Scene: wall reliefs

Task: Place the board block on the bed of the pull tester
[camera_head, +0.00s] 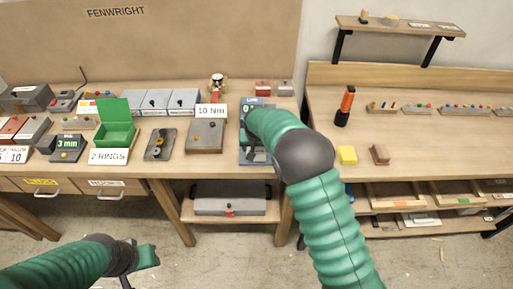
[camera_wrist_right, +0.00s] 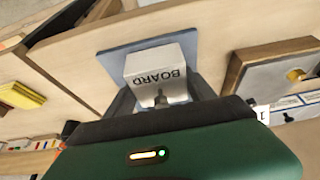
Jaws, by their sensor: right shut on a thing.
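The board block (camera_wrist_right: 155,68), a pale grey block marked BOARD, is between the fingers of my right gripper (camera_wrist_right: 162,100) in the right wrist view. My right gripper is shut on it. A blue-grey plate (camera_wrist_right: 188,43), apparently the bed of the pull tester, lies behind the block; I cannot tell whether they touch. In the head view the blue pull tester (camera_head: 246,157) stands at the bench's right end, partly hidden by my right arm and gripper (camera_head: 255,142). The block is not clear there. My left gripper (camera_head: 140,258) is low at the left, empty, away from the bench.
Left of the tester are a grey block with a 10 Nm sign (camera_head: 206,134), a dark plate with a knob (camera_head: 160,144) and an open green box (camera_head: 116,128). On the right bench are a yellow block (camera_head: 347,155), a brown-based block (camera_head: 380,154) and an orange-black tool (camera_head: 345,106).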

